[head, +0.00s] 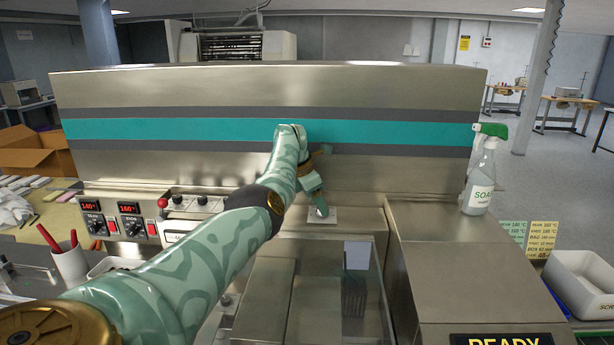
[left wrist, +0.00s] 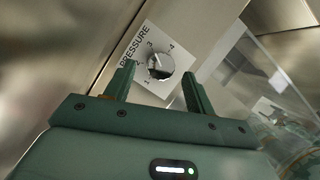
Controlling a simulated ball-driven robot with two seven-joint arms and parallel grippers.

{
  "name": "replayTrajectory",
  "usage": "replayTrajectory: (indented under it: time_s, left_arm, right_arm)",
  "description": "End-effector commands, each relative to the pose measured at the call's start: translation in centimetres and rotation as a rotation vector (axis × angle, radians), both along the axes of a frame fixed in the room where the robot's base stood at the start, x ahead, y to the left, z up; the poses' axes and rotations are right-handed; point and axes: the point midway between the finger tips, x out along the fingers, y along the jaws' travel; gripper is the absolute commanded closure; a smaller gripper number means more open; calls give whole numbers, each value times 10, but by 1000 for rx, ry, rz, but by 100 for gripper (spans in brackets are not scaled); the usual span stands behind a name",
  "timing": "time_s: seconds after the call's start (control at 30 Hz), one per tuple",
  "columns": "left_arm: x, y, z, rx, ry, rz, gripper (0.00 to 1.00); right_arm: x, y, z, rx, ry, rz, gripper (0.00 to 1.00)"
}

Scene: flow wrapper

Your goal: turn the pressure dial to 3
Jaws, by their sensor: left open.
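The pressure dial (left wrist: 160,66) is a round silver knob on a white plate marked PRESSURE, with the numbers 1 to 4 around it. I cannot read surely which number it points at. My left gripper (left wrist: 159,72) is open, with one green finger on each side of the dial in the left wrist view. I cannot tell if the fingers touch it. In the head view my left gripper (head: 318,202) is low over the white plate (head: 329,219), and the dial is mostly hidden behind it. My right gripper is not in view.
The steel wrapper housing (head: 400,90) rises behind the dial. A soap spray bottle (head: 481,178) stands on the right cover. Temperature displays (head: 130,208) and a red knob (head: 162,203) are at the left. A clear guard (head: 320,262) lies in front of the dial.

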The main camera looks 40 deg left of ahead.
Motion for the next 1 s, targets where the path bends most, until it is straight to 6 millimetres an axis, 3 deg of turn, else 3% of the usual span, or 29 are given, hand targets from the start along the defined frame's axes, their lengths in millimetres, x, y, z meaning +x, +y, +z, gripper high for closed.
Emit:
replayTrajectory:
  time_s: [0.03,0.13,0.5,0.7,1.0]
  left_arm:
    - [-4,2,18,2,-5,4,45]
    - [-12,7,41,3,-6,4,45]
    - [-43,22,121,2,-4,2,45]
    - [-49,24,135,0,-2,2,45]
    - [-50,25,136,1,-2,1,45]
  right_arm:
    - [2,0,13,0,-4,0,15]
    - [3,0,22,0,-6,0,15]
    - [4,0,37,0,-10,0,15]
    - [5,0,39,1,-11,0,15]
    - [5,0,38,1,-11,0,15]
